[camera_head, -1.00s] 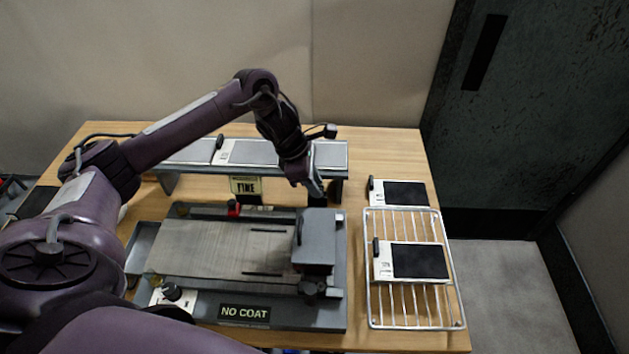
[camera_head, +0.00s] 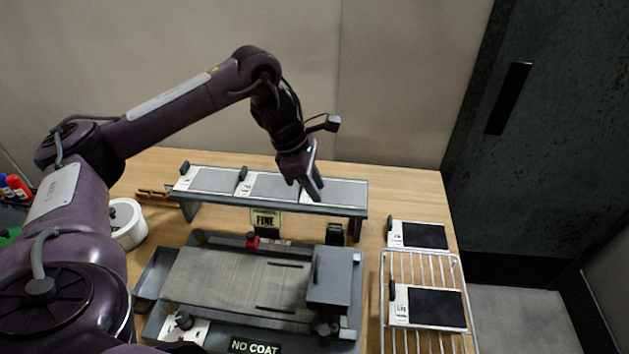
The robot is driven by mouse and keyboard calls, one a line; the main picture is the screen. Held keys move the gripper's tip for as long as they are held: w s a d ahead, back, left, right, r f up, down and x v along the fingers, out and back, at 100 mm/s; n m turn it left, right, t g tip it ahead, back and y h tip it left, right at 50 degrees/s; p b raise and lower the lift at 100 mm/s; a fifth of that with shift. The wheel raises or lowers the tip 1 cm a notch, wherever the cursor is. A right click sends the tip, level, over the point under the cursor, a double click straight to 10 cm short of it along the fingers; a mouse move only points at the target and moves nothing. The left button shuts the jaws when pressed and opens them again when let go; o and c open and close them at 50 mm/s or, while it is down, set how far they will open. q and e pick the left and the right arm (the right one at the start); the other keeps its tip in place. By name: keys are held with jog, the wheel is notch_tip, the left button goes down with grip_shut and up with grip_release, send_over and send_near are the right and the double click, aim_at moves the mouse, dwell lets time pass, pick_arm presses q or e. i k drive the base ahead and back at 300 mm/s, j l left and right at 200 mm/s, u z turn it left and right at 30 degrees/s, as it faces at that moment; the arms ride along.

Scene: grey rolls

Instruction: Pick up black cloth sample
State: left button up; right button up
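Two black cloth samples on white backing cards are at the right of the table. The nearer black sample (camera_head: 437,307) lies on the wire rack; the farther black sample (camera_head: 423,235) lies just behind the rack. Each card has a dark clip at its left end. My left gripper (camera_head: 316,191) hangs over the right part of the raised grey shelf, pointing down, well left of and behind both black samples. Its fingers appear close together, seen nearly edge-on; I cannot tell whether there is a gap. My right gripper is not in view.
The raised shelf (camera_head: 350,213) carries several grey samples. A grey machine (camera_head: 352,339) with a flat plate and block stands in front, marked NO COAT. The wire rack (camera_head: 455,262) is right of it. A white round container (camera_head: 128,232) stands left. A dark door is beyond the table's right edge.

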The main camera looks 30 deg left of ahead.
aim_at(426, 308)
jog(key=k, duration=1.5)
